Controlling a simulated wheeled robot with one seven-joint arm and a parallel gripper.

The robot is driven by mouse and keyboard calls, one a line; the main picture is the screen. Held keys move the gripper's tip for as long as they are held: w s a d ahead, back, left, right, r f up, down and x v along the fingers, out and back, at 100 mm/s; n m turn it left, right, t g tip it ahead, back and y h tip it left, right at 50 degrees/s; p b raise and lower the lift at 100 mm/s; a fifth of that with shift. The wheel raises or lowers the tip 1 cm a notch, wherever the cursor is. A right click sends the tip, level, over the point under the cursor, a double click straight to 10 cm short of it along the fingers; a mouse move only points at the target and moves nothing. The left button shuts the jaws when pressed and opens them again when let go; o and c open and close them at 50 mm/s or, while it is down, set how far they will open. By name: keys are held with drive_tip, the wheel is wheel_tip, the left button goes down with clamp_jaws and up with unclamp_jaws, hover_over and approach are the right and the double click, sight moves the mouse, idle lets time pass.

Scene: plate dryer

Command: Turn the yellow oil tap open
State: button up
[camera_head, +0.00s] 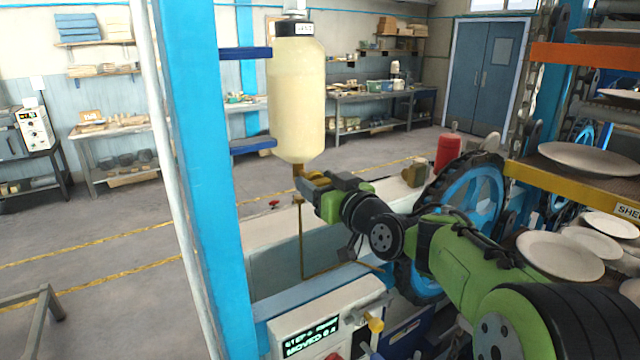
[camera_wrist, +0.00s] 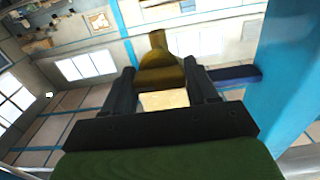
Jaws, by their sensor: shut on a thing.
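The yellow oil tap (camera_head: 298,170) is a small brass-yellow fitting under the pale cream oil bottle (camera_head: 298,100). My gripper (camera_head: 306,184) reaches in from the right at the tap, just below the bottle's neck. In the wrist view the yellow-brown tap (camera_wrist: 160,77) sits between the two dark fingers of my gripper (camera_wrist: 162,86), which are shut on it. My gripper covers part of the tap in the head view, so the tap's turn angle cannot be told.
A blue post (camera_head: 205,150) stands left of the bottle, with blue brackets. A thin yellow pipe (camera_head: 302,240) runs down below the tap. A control box (camera_head: 318,325) with a lit display is below. A blue wheel (camera_head: 462,205) and plate racks (camera_head: 575,182) stand right.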

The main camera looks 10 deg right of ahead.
drive_tip(key=shift+m, duration=0.3)
drive_tip(key=m+b, duration=0.1)
drive_tip(key=m, duration=0.2)
drive_tip(key=shift+f+m, duration=0.1)
drive_tip(key=shift+m, duration=0.3)
drive_tip(key=m, duration=0.4)
drive_tip(key=shift+d+m, duration=0.1)
drive_tip(key=shift+m, duration=0.2)
drive_tip(key=m+p, duration=0.1)
drive_tip(key=m, duration=0.3)
drive_tip(key=shift+w, duration=0.1)
drive_tip(key=m+p, duration=0.1)
drive_tip(key=m, duration=0.3)
drive_tip(key=shift+f+m, duration=0.15)
drive_tip(key=shift+m, duration=0.15)
drive_tip(key=o, duration=1)
drive_tip(key=shift+d, duration=0.1)
drive_tip(key=shift+c, duration=0.2)
